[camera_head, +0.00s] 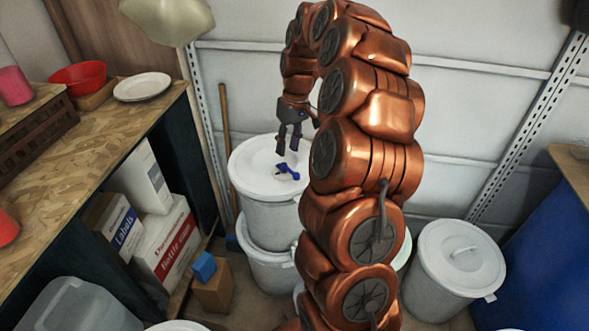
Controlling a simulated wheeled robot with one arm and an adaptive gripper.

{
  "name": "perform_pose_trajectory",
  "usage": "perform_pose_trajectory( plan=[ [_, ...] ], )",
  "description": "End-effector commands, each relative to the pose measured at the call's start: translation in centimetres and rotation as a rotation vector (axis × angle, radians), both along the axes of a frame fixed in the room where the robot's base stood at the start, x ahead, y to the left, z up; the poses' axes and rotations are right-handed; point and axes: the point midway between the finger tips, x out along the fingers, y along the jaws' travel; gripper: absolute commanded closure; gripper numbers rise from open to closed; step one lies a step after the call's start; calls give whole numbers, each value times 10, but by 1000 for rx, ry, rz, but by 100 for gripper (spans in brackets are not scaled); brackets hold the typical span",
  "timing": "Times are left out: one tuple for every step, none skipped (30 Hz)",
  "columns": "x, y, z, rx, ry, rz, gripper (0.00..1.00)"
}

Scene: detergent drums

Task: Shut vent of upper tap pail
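The upper tap pail (268,207) is a white drum with a white lid, stacked on another white pail (268,262) left of my arm. A small blue part (287,172), which looks like the vent, sits on its lid and appears raised at an angle. My gripper (288,150) hangs above the lid, just behind and over the blue part, with its dark fingers pointing down. The fingers look apart, with nothing between them. Whether a fingertip touches the blue part cannot be told. My copper arm hides the right side of the pails.
A wooden shelf (75,165) with a red bowl (78,75) and a white plate (142,87) stands at left, boxes (165,240) below. A wooden pole (225,135) leans behind the pails.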

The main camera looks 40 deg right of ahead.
Motion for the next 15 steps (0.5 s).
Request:
perform_pose_trajectory(
  plan=[
    [2, -13, -9, 1, 0, -12, 63],
    [3, -18, -11, 1, 0, -17, 63],
    [4, -25, -14, -1, -1, -23, 63],
    [4, -29, -16, -1, -1, -26, 63],
    [5, -33, -17, -2, -1, -28, 63],
    [5, -36, -19, -3, -1, -30, 63],
    [5, -38, -20, -3, -1, -31, 63],
    [5, -39, -20, -3, -1, -32, 63],
    [5, -39, -21, -3, -1, -32, 63],
    [5, -39, -22, -3, -1, -33, 63],
    [5, -39, -23, -3, 0, -32, 63],
    [5, -38, -25, -2, 1, -31, 63],
    [4, -38, -27, -1, 2, -31, 63],
    [4, -37, -29, -1, 3, -31, 63],
    [4, -36, -32, 0, 4, -31, 63]
  ],
)
